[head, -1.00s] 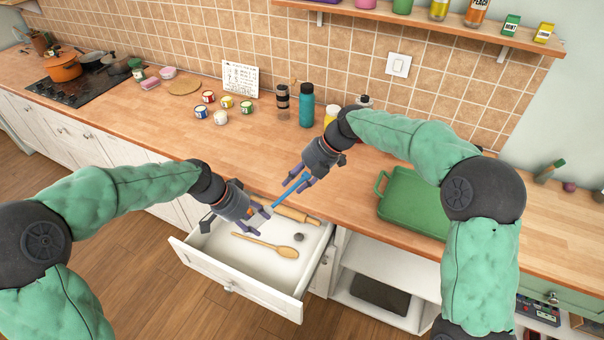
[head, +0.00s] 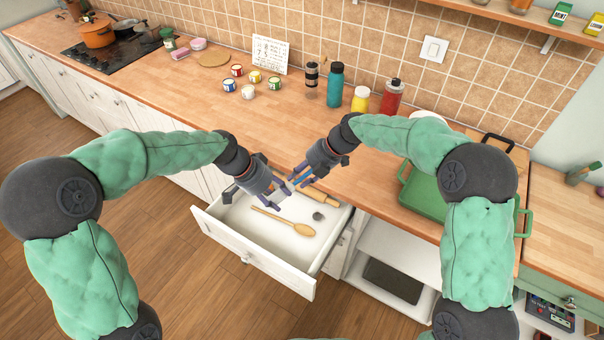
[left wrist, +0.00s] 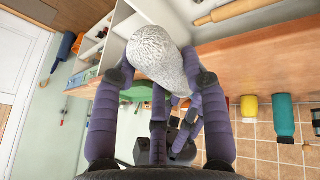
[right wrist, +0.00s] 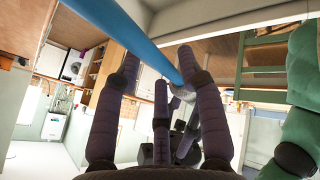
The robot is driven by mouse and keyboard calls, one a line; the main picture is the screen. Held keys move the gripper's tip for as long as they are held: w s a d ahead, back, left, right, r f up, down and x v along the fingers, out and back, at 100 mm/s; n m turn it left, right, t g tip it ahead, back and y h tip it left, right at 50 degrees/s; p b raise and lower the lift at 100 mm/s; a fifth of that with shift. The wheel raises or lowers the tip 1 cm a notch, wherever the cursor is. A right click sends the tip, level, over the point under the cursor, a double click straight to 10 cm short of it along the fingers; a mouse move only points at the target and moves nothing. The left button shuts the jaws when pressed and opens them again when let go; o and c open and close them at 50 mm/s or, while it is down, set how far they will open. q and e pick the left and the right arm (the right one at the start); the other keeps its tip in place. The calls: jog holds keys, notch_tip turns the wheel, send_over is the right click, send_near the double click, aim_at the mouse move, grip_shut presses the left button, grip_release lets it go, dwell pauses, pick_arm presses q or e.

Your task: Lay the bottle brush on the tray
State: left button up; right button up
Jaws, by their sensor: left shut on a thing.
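The bottle brush has a blue handle (right wrist: 125,35) and a white bristled head (left wrist: 155,55). My left gripper (head: 277,190) is shut on the white head, which fills the space between its fingers in the left wrist view. My right gripper (head: 296,182) is close beside it at the handle (head: 303,177); in the right wrist view its fingers (right wrist: 158,72) stand apart, wider than the handle, which runs by the right fingertip. Both grippers are above the open drawer. The green tray (head: 424,200) lies on the counter at the right, partly hidden behind my right arm.
The open white drawer (head: 262,252) holds a wooden spoon (head: 300,228), a rolling pin (head: 320,195) and a dark round thing (head: 318,216). A teal bottle (head: 335,85), yellow bottle (head: 360,98) and red bottle (head: 392,97) stand along the wall.

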grip_shut()
pick_arm(q)
jog(key=o, duration=1.2)
